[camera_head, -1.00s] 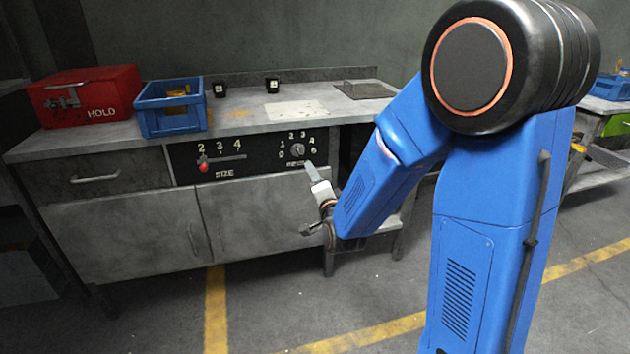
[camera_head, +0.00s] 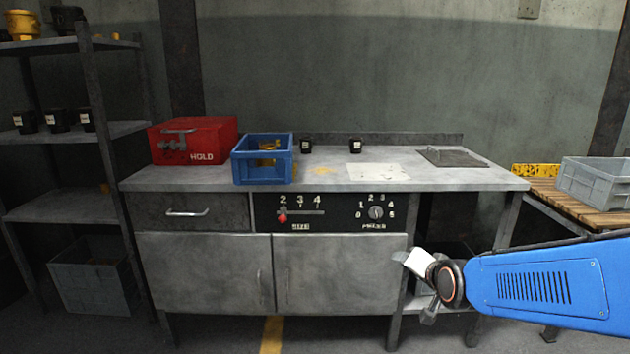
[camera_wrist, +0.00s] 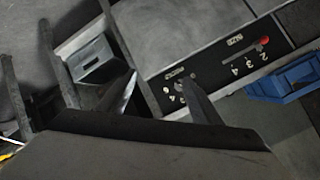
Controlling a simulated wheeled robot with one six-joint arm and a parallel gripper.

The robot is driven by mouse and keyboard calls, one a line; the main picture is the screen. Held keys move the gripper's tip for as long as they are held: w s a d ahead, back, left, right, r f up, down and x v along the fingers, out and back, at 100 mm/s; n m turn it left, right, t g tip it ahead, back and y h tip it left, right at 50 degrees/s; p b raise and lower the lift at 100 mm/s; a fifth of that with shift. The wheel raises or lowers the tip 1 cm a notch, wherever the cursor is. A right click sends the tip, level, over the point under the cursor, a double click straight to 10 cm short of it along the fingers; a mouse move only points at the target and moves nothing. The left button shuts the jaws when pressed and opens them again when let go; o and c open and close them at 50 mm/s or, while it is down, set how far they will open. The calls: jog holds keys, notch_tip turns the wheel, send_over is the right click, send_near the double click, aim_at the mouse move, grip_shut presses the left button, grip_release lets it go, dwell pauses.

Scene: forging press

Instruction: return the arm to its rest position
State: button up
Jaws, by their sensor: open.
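My gripper (camera_head: 414,284) is low at the right of the bench in the head view, in front of the right cabinet door's edge. Its two fingers spread apart in the wrist view (camera_wrist: 160,82), with nothing between them. My blue arm reaches in from the right edge of the head view. The metal bench (camera_head: 230,178) stands behind the gripper. Its front has a size slider (camera_head: 283,217) with a red knob near 2, and a numbered dial (camera_head: 376,212). Both panels also show in the wrist view.
A red HOLD box (camera_head: 200,140), a blue crate (camera_head: 262,180) and two small black cups stand on the bench. A shelf rack (camera_head: 85,130) is at the left. A grey crate (camera_head: 592,182) sits on a slatted table at the right. A grey bin (camera_wrist: 95,60) is under the bench.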

jog(key=s+d+n+g, duration=0.2)
jog(key=s+n+g, duration=0.1)
jog(key=s, duration=1)
jog(key=s+d+n+g+h, duration=0.1)
jog(key=s+n+g, duration=0.3)
jog(key=s, duration=1)
jog(key=shift+s+d, duration=0.3)
jog(key=shift+d, duration=0.4)
jog(key=shift+r, duration=0.1)
